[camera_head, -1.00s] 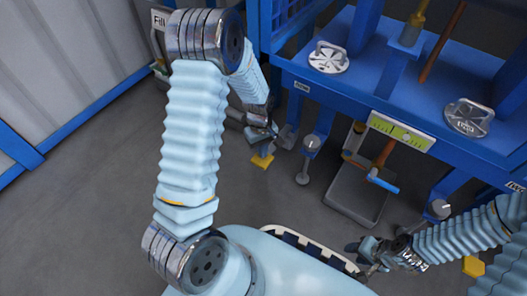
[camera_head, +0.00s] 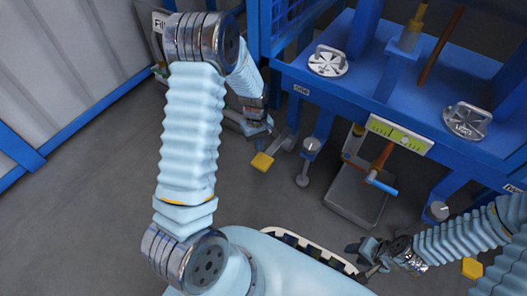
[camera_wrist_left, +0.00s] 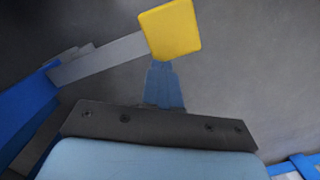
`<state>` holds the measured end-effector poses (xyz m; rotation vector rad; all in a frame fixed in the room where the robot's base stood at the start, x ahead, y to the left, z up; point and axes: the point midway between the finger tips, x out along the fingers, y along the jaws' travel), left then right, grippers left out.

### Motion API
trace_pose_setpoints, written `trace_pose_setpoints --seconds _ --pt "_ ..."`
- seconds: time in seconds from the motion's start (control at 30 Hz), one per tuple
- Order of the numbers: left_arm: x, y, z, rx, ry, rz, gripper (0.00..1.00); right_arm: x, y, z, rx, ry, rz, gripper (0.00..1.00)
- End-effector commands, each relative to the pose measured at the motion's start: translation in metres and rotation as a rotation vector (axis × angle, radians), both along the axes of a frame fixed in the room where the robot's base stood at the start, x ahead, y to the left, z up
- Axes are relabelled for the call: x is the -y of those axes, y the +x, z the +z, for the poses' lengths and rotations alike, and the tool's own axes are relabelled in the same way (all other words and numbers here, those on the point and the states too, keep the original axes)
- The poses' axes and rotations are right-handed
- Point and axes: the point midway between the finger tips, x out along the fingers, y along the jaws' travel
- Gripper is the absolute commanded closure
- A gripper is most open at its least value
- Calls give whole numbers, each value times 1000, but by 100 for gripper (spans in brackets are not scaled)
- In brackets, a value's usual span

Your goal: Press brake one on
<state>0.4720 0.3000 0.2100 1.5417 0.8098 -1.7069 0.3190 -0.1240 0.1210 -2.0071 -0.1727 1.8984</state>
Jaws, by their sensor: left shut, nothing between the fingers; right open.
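A yellow pedal (camera_head: 262,161) sits on a grey lever low at the left side of the blue frame. I take it for brake one; no label on it is readable. It also shows at the top of the left wrist view (camera_wrist_left: 170,30). My left gripper (camera_head: 260,132) is shut and empty, just above the pedal in the head view. In the left wrist view its fingers (camera_wrist_left: 165,84) point at the pedal's lower edge; whether they touch cannot be told. My right gripper (camera_head: 362,257) is open and empty, low and right of centre.
A second yellow pedal (camera_head: 472,268) is at the lower right, beside my right arm. The blue frame (camera_head: 400,105) carries two round metal discs and a green gauge panel (camera_head: 399,133). A grey tray (camera_head: 355,197) lies beneath. Grey floor is clear left of the first pedal.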

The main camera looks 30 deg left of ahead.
Motion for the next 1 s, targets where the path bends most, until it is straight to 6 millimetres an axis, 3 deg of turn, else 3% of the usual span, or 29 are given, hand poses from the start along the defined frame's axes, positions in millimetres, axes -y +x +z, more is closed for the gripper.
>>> trace_pose_setpoints --seconds 0.6,0.8,1.0 --pt "-10 7 119 3 0 -1 100 -1 -2 36 -7 2 5 57" --pt "-11 8 135 0 0 0 100 -1 -2 39 -9 3 6 57" --pt "-11 8 136 0 0 0 100 -1 -2 39 -9 3 6 57"
